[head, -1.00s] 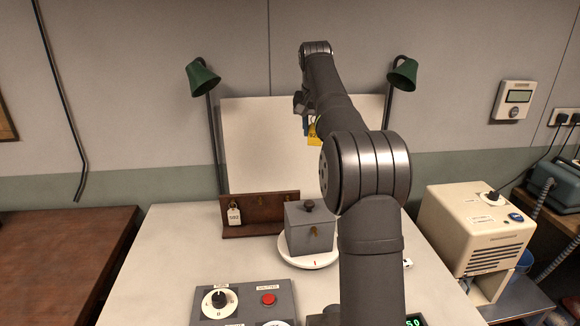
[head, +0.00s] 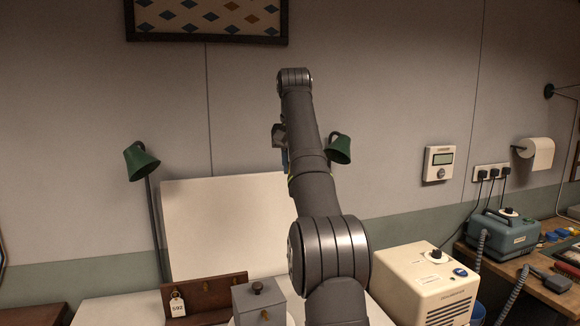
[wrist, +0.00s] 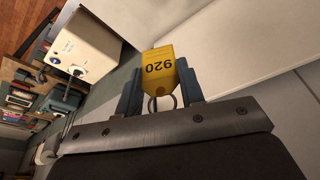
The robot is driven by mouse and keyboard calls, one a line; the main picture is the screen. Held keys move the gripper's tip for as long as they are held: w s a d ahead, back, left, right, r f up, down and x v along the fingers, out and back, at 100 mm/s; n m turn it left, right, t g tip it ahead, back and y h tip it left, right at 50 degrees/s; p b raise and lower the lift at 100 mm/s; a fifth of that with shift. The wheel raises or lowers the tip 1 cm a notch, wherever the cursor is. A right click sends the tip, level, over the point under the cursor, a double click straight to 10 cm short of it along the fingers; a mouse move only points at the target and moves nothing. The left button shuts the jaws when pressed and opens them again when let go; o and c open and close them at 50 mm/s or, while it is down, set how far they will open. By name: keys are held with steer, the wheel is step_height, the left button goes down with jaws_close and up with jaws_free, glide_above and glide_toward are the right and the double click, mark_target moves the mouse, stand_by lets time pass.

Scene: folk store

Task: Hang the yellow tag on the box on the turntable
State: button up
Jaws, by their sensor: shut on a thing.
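The yellow tag (wrist: 158,62), with a dark number and a metal ring, is between the two fingers of my gripper (wrist: 160,92) in the wrist view. The jaws are shut on it, and it hangs clear of any surface. In the head view my gripper (head: 284,158) is raised in front of the white backboard's upper edge, mostly hidden by my arm. The grey box (head: 255,302) with a dark knob and a small brass hook stands low in the head view, well below my gripper. The turntable (head: 290,320) under it shows only as a white sliver.
A brown rack (head: 205,292) with a white tag (head: 178,306) stands left of the box. Green lamps (head: 141,162) (head: 339,150) flank the white backboard (head: 220,225). A cream machine (head: 425,290) stands at right. The air around my gripper looks free.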

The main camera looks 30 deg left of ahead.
steer(key=s+d+f, duration=0.2)
steer(key=s+f, duration=0.3)
steer(key=f, duration=0.7)
steer(key=s+d+f+n, duration=0.15)
steer(key=s+f, duration=0.25)
steer(key=f, duration=0.8)
steer(key=s+d+f, duration=0.3)
steer(key=s+f, duration=0.2)
steer(key=f, duration=0.7)
steer(key=s+a+f+n, duration=0.1)
steer(key=s+a+f, duration=0.15)
steer(key=s, duration=0.35)
steer(key=shift+y, duration=0.4)
steer(key=shift+w+a+f, duration=0.25)
steer(key=shift+w+a, duration=0.5)
steer(key=shift+w, duration=0.05)
steer(key=shift+w+a+f, duration=0.3)
steer(key=shift+w+a, duration=0.45)
steer(key=shift+w, duration=0.1)
steer(key=shift+w+a+f, duration=0.25)
steer(key=shift+w+a, duration=0.5)
steer(key=shift+w, duration=0.05)
steer(key=shift+w+a+f, duration=0.15)
steer(key=shift+w+a, duration=0.05)
steer(key=shift+a, duration=0.05)
